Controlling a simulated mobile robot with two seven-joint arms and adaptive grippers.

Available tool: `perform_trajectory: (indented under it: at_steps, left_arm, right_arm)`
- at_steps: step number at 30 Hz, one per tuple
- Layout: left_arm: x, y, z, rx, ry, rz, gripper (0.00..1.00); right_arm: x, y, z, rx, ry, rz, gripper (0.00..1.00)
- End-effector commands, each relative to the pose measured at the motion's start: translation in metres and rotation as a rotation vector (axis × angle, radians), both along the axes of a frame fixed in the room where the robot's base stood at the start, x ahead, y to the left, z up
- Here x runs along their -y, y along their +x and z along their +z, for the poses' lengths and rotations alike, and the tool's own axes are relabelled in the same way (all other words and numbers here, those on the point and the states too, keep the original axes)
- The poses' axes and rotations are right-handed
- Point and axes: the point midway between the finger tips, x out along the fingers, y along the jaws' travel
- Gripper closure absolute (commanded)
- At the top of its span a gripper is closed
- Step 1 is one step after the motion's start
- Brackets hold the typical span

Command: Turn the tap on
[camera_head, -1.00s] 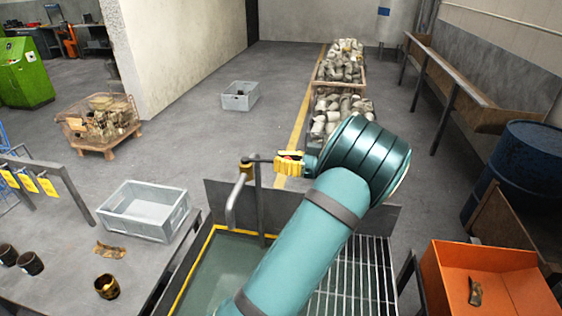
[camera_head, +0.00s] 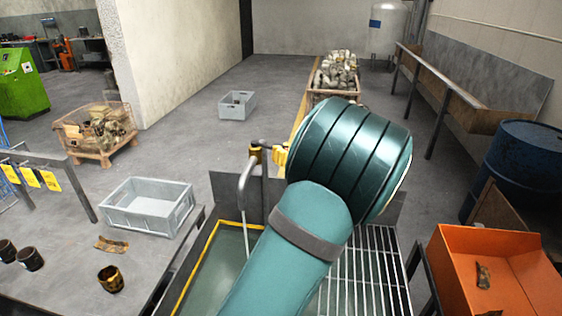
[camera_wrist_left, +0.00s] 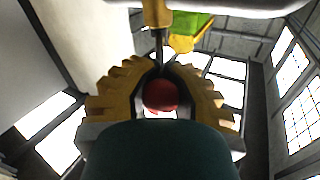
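The tap (camera_head: 243,188) stands at the back of the sink (camera_head: 215,262), with a grey curved spout and a yellow fitting on top. A thin pale line, looking like running water, drops from the spout into the sink. My left gripper (camera_head: 280,157) is at the tap's lever, mostly hidden behind my teal arm. In the left wrist view, its yellow toothed fingers (camera_wrist_left: 160,72) close around the lever's red knob (camera_wrist_left: 160,95). The lever's dark rod passes between the fingertips to the yellow fitting (camera_wrist_left: 155,14). My right gripper is not in view.
A metal grating (camera_head: 365,275) lies right of the sink, and a dark splash panel (camera_head: 225,190) stands behind it. An orange bin (camera_head: 440,262) and a blue drum (camera_head: 525,165) stand at right. A grey crate (camera_head: 125,208) sits at left.

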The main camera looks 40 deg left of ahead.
Motion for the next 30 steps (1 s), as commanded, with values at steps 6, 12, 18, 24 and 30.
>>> perform_trajectory:
  at_steps: [6, 12, 18, 24, 30]
  left_arm:
    - [0.004, -0.01, -0.006, -0.002, -0.008, -0.125, 1.0]
    - [0.004, -0.015, -0.004, -0.002, -0.008, -0.187, 1.0]
    - [0.003, -0.018, -0.004, -0.004, -0.006, -0.209, 1.0]
    - [0.003, -0.018, -0.003, -0.005, -0.007, -0.211, 1.0]
    - [0.003, -0.018, -0.003, -0.005, -0.007, -0.21, 0.79]
  right_arm:
    - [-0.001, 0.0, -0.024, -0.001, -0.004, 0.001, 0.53]
    - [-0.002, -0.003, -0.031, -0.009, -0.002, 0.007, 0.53]
    - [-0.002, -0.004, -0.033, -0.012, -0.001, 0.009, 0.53]
    - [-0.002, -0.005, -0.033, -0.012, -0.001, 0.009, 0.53]
    - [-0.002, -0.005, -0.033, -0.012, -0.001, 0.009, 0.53]
